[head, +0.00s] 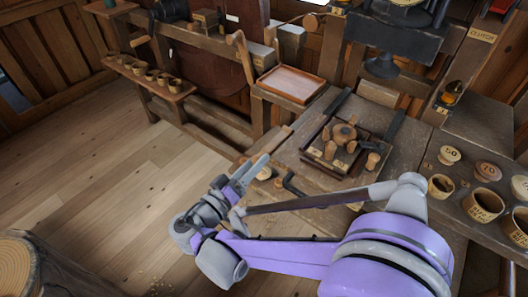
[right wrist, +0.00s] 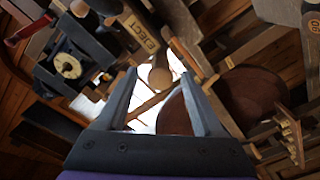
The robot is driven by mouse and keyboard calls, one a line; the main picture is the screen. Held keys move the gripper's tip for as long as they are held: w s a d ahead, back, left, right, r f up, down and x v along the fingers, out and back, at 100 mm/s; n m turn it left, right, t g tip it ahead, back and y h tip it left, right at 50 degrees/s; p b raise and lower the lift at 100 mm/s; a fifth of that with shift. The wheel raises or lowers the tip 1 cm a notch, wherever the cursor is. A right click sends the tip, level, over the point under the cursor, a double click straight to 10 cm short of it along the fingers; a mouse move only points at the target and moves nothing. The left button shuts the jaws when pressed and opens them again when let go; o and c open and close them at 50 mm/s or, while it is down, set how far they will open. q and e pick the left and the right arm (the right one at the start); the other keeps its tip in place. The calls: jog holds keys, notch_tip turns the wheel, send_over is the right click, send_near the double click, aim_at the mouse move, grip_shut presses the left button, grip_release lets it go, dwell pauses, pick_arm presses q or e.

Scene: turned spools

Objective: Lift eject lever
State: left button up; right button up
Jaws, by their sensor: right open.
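The eject lever shows in the head view as a round wooden knob (head: 311,21) at the top centre, beside a small pale label. In the right wrist view its knob (right wrist: 160,77) appears between my fingertips but well beyond them, near a plate lettered EJECT (right wrist: 140,32). My right gripper (head: 245,168) is open and empty, left of the bench's front part and well short of the lever. Its two fingers (right wrist: 158,74) stand apart in the wrist view. The lever's shaft is hard to make out. My left gripper is not in view.
A bench (head: 282,152) carries a dark tray with turned pieces. An orange-brown tray (head: 290,84) lies behind it. Several labelled cups stand at right, including one cup (head: 484,205). A black machine head (head: 395,40) is at the upper right.

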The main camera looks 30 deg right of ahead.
aim_at(264, 152)
jog(key=x, duration=0.4)
jog(key=shift+w+d, duration=0.2)
jog(key=shift+d, duration=0.2)
grip_shut()
dwell(1.1)
